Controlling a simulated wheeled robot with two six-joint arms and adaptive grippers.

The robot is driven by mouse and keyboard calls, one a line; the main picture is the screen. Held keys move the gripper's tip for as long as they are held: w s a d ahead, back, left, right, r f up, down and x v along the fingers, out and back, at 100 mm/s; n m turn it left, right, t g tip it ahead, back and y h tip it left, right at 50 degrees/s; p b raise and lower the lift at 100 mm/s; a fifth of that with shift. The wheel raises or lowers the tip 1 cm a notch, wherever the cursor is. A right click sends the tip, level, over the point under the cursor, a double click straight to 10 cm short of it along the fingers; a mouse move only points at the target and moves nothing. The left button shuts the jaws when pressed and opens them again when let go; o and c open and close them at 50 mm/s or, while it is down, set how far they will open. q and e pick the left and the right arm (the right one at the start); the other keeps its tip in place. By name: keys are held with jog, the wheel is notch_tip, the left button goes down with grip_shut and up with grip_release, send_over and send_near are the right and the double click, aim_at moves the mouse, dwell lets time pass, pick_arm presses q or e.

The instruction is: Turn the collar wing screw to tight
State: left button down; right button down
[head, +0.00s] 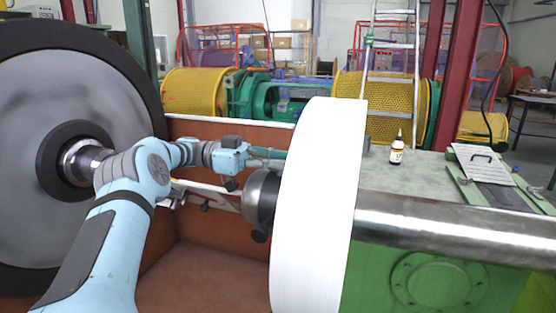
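A dark metal collar (262,195) sits on the shaft line, against the left side of a large white disc (318,210). A dark rounded knob (260,235) sticks out below the collar; I cannot tell whether it is the wing screw. My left arm comes in from the left, and its gripper (266,158) is above the collar, beside the white disc's upper left edge. Its fingertips are small and partly hidden by the disc, so their opening is unclear. My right gripper is not in view.
A thick steel shaft (450,229) runs right from the disc over a green machine bed. A large black-rimmed reel (35,130) stands at left. A brown-red trough (215,260) lies below.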

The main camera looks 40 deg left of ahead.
pick_arm(q)
jog(key=shift+r, duration=0.1)
jog(key=c, duration=1.8)
grip_release()
jog(key=shift+d, duration=0.2)
jog(key=shift+o, duration=0.2)
jog(key=shift+a+r, duration=0.1)
jog(key=shift+r, duration=0.15)
notch_tip(320, 180, up, 9)
jog(key=shift+r, duration=0.2)
